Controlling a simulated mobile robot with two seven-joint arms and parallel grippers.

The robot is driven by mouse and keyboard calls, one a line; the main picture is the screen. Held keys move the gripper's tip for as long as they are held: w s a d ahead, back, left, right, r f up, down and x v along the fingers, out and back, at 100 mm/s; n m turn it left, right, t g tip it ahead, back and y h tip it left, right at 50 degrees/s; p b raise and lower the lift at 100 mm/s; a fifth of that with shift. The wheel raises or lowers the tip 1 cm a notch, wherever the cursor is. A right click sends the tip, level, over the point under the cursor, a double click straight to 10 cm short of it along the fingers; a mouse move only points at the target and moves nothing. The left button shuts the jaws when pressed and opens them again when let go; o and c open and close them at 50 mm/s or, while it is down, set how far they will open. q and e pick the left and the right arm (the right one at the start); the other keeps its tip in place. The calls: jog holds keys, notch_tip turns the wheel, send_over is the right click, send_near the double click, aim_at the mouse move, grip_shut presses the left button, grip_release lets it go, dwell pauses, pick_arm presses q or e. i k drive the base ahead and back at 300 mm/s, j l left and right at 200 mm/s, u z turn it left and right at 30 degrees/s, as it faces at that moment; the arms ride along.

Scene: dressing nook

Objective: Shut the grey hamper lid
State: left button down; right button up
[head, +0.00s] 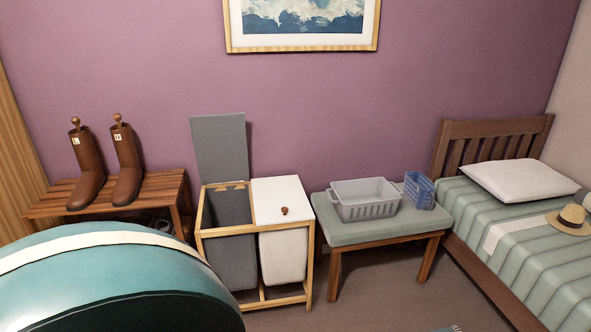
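The grey hamper lid (219,149) stands open, raised nearly upright at the back of the hamper's left compartment, close to the purple wall. Below it the grey bin (230,262) is open at the top inside the wooden hamper frame (311,266). The white lid (281,198) on the right compartment is shut and has a small brown knob (284,211). The white bin (283,256) hangs under it. Neither of my grippers shows in the head view.
A wooden bench (156,191) with brown boots (126,165) stands left of the hamper. A padded bench (384,234) to the right holds a grey basket (367,199) and a blue basket (419,190). A large teal rounded object (120,275) blocks the lower left. A bed (500,232) stands far right.

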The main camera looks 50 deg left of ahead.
aim_at(220, 142)
jog(key=u, duration=1.95)
jog(key=i+z, duration=0.1)
jog(key=i, duration=0.4)
